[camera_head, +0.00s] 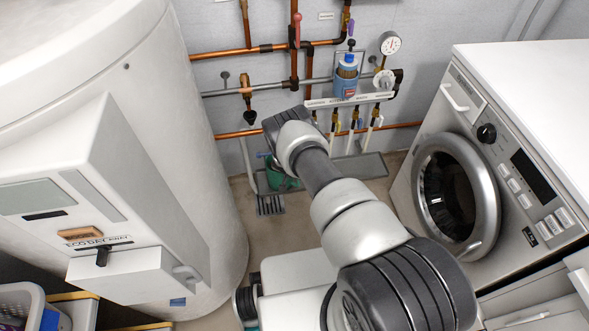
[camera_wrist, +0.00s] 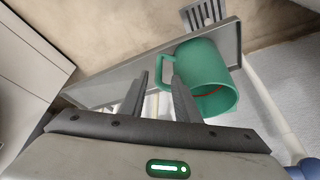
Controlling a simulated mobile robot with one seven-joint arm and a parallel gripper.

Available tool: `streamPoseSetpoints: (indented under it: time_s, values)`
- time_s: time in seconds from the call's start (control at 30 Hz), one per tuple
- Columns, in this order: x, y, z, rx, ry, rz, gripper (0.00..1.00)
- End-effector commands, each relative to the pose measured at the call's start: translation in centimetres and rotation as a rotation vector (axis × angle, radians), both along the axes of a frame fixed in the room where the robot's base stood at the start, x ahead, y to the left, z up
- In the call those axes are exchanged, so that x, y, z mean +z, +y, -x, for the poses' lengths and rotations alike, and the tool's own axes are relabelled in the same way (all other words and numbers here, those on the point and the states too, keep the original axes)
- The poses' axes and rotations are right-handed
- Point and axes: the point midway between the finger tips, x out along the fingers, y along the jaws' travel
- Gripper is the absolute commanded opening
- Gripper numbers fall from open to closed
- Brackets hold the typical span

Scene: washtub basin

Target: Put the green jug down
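The green jug (camera_wrist: 208,75) shows large in the wrist view, mouth toward the lower right, with red visible inside it. Its handle (camera_wrist: 157,70) faces left, between or just beyond my fingertips. My gripper (camera_wrist: 160,88) has its two dark fingers apart, with a gap seen beside the handle, and I see no firm hold on it. In the head view the jug (camera_head: 280,178) is low beside the grey tray, partly hidden by my arm. I cannot tell whether its base touches the tray or floor.
The grey tray (camera_head: 362,168) lies by the wall, with a drain grate (camera_head: 270,206) near its left end. A washer (camera_head: 460,190) stands at right and a large white tank (camera_head: 215,190) at left. Copper pipes and a blue bottle (camera_head: 346,75) are on the wall.

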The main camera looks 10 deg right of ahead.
Motion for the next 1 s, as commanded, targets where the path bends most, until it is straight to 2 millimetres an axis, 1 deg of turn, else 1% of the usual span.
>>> streamPoseSetpoints:
  time_s: [0.03,0.13,0.27,1.0]
  values:
    - [1.3,0.2,0.3,0.003,0.001,0.003,0.29]
    - [2.3,0.5,0.8,0.003,0.001,0.002,0.29]
    - [3.0,0.6,1.1,0.0,0.0,0.0,0.29]
    - [3.1,0.6,1.1,-0.001,0.0,0.0,0.29]
